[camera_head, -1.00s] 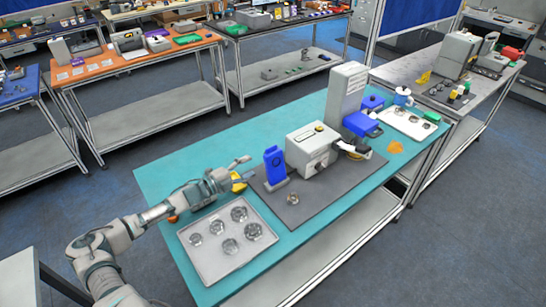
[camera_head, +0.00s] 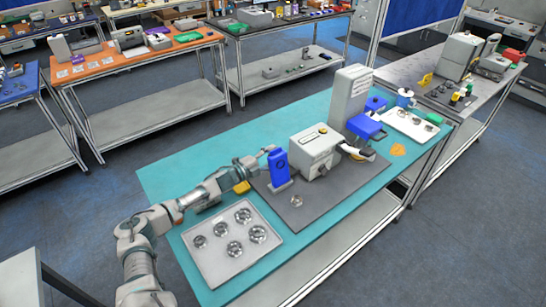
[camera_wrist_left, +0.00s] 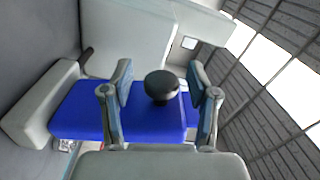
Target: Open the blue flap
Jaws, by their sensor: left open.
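The blue flap (camera_head: 276,163) stands upright on a grey base (camera_head: 281,187) beside a light grey box (camera_head: 316,150). In the left wrist view the flap (camera_wrist_left: 77,110) has a round black knob (camera_wrist_left: 162,86) on its near face. My left gripper (camera_head: 265,155) is close to the flap's left side. In the left wrist view its open fingers (camera_wrist_left: 160,100) appear on either side of the knob. I cannot tell if they touch it. The flap's far face is hidden. My right gripper is not in view.
A tray (camera_head: 215,271) with several round metal parts lies at the front left of the teal table (camera_head: 165,175). A small yellow object (camera_head: 241,187) lies under my left gripper.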

